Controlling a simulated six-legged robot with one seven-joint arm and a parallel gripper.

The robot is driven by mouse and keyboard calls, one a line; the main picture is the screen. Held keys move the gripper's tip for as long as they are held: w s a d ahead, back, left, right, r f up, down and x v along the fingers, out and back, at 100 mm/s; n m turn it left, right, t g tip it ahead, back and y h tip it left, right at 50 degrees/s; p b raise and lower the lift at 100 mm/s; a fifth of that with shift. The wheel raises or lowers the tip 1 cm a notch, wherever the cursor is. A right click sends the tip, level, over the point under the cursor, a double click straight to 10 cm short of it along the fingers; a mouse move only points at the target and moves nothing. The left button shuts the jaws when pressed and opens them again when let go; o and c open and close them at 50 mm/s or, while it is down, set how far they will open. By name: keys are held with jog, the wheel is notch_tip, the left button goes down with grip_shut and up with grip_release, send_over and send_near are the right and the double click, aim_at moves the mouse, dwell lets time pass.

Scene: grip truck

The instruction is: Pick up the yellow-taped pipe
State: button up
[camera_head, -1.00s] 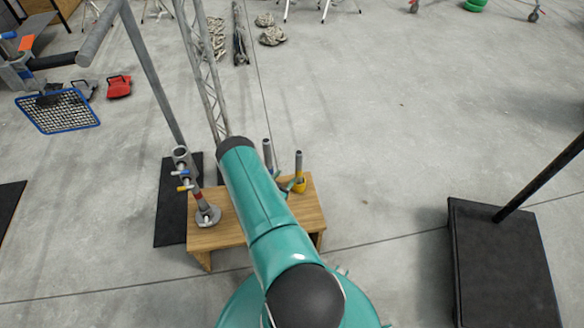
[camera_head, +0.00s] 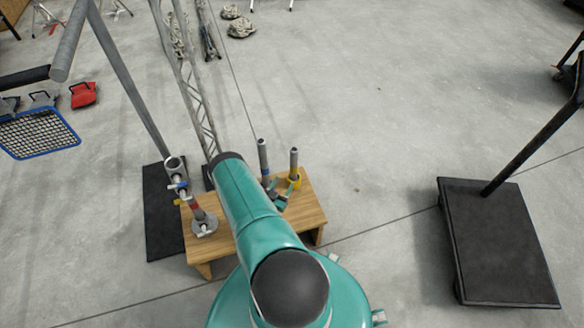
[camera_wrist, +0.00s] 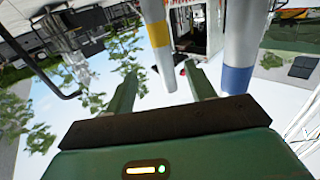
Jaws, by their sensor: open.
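The yellow-taped pipe (camera_head: 294,160) stands upright at the back right of a small wooden table (camera_head: 308,205), with a yellow band low on it. In the wrist view, which looks upside down, this grey pipe (camera_wrist: 150,20) and its yellow band lie between the two fingers in the picture. I cannot tell the gap in depth. My gripper (camera_wrist: 163,85) is open and empty. In the head view my gripper (camera_head: 277,197) is low beside the pipes, partly hidden by my arm. A blue-taped pipe (camera_head: 262,155) stands just left; it also shows in the wrist view (camera_wrist: 242,40), outside the fingers.
A grey pipe fitting with a red band (camera_head: 196,213) stands at the table's left. A black mat (camera_head: 158,215) lies left of the table. A black platform (camera_head: 495,245) with a slanted post is at the right. Open concrete floor lies beyond and between.

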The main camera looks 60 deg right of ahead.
aim_at(292, 167)
jog(key=d, duration=0.6)
jog(key=shift+s+d, duration=0.1)
jog(key=shift+d, duration=0.15)
jog(key=d, duration=0.5)
jog(key=shift+w+d, duration=0.1)
jog(key=shift+w, duration=0.1)
jog(key=shift+c, duration=0.2)
jog(key=shift+r, duration=0.1)
jog(key=c, duration=1.1)
jog(key=shift+c, duration=0.2)
